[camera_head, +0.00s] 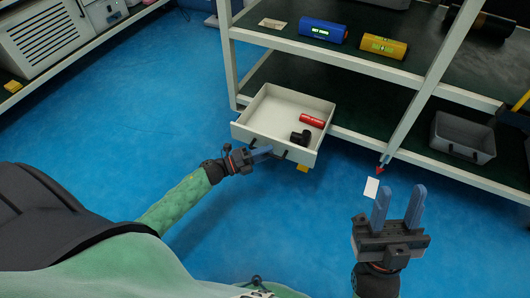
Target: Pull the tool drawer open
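The white tool drawer (263,138) stands pulled out from under the rack's lower shelf, its inside in view. A red cylinder (312,121) and a black object (300,137) lie in it. Dark handles show on its front. My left gripper (266,152) is at the drawer's front, by the left part of the front panel. Its blue fingers overlap the panel; whether they are closed on a handle I cannot tell. My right gripper (399,207) is open and empty over the floor to the right, apart from the drawer.
A grey bin (463,138) sits lower right. A white card (371,187) lies near the rack's post. Blue floor is clear left of the drawer.

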